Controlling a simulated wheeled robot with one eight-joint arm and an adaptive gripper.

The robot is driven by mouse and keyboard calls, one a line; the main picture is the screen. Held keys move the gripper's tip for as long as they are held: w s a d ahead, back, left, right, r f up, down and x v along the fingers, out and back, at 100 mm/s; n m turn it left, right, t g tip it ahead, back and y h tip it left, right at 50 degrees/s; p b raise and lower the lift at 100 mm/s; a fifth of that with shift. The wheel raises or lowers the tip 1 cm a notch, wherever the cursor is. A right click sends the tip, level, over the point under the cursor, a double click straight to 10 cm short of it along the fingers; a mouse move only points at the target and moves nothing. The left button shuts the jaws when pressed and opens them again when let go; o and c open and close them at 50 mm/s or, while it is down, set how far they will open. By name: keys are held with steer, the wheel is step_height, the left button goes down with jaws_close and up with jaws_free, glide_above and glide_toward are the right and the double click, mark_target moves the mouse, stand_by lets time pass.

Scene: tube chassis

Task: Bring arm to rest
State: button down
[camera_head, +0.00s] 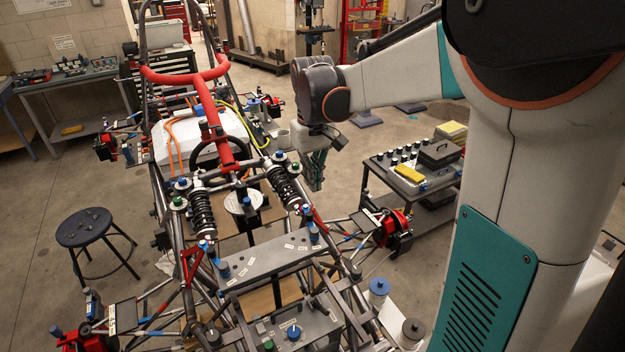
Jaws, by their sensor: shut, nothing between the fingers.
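My arm comes in from the right and reaches left across the upper middle of the head view. My gripper (317,184) hangs below the wrist and points down. It is shut with nothing in it. In the picture it shows just right of the tube chassis (273,262) and left of the black tool cart. I see no contact between the gripper and anything else, though its exact height and depth are hard to judge.
The chassis fills the left and middle, with red bars, shock absorbers (203,213) and wheel hubs. A black cart (412,207) with tools stands right of the gripper. A round stool (84,227) and a workbench (75,79) are at left. Open floor lies between stool and bench.

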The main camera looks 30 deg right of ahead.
steer(key=s+a+f+t+b, duration=0.3)
steer(key=s+a+f+b, duration=0.2)
steer(key=s+f+b, duration=0.4)
steer(key=s+a+f+t+b, duration=0.4)
steer(key=s+f+b, duration=0.5)
steer(key=f+b, duration=0.4)
steer(key=a+b, duration=0.1)
steer(key=b, duration=0.1)
steer(key=shift+s+a+f+b, duration=0.2)
steer(key=shift+s+f+b, duration=0.05)
steer(key=shift+b, duration=0.05)
